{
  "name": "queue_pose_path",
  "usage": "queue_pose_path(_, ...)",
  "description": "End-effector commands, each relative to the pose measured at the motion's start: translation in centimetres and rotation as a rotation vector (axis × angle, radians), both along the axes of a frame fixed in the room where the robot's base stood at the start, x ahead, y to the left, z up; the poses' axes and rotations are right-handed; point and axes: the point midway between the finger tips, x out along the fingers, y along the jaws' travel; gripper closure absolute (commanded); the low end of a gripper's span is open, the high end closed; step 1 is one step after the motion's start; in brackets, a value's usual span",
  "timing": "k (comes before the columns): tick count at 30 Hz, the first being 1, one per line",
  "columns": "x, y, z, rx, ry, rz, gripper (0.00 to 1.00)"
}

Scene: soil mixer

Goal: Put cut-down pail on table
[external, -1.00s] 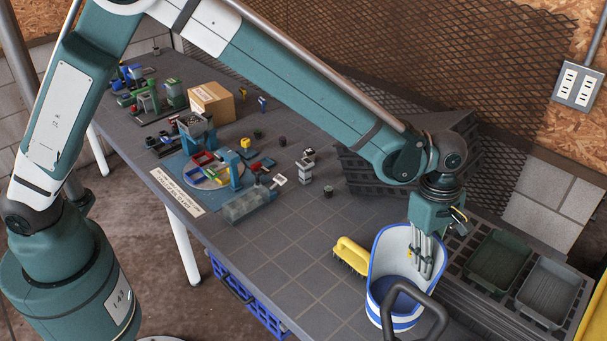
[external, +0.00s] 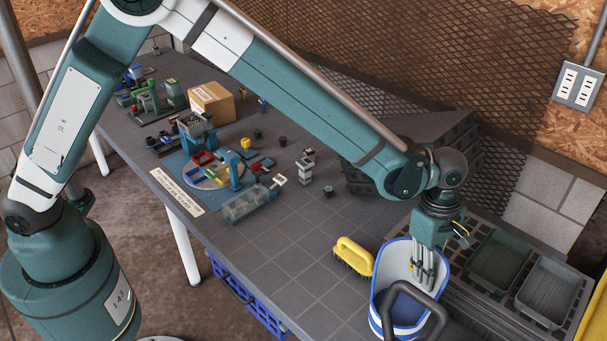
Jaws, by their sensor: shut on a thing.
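The cut-down pail (external: 385,275) is white with blue bands and a blue rim, cut low at the front, with a dark handle (external: 436,312) at its near side. It is at the lower right, upright or nearly so. My gripper (external: 423,284) points down at the pail with its fingers inside the opening, shut on the pail. The exact contact point is hard to see. The grey table (external: 290,265) has a tiled top. I cannot tell whether the pail's bottom touches it.
A yellow brush (external: 354,256) lies just left of the pail. A dark crate with trays (external: 499,258) stands to the right. A small machine on a blue mat (external: 207,172) and a cardboard box (external: 212,102) are farther back. The table's middle is clear.

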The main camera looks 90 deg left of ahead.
Motion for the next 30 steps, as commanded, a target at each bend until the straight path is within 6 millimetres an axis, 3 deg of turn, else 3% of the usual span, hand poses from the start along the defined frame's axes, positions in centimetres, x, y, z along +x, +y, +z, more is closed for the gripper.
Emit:
queue_pose_path(14,0.0,0.0,-0.9,0.0,0.0,0.0,1.0)
queue_pose_path(24,0.1,0.0,-4.1,0.0,0.0,0.0,1.0)
queue_pose_path(30,0.0,0.0,-4.8,0.0,0.0,0.0,1.0)
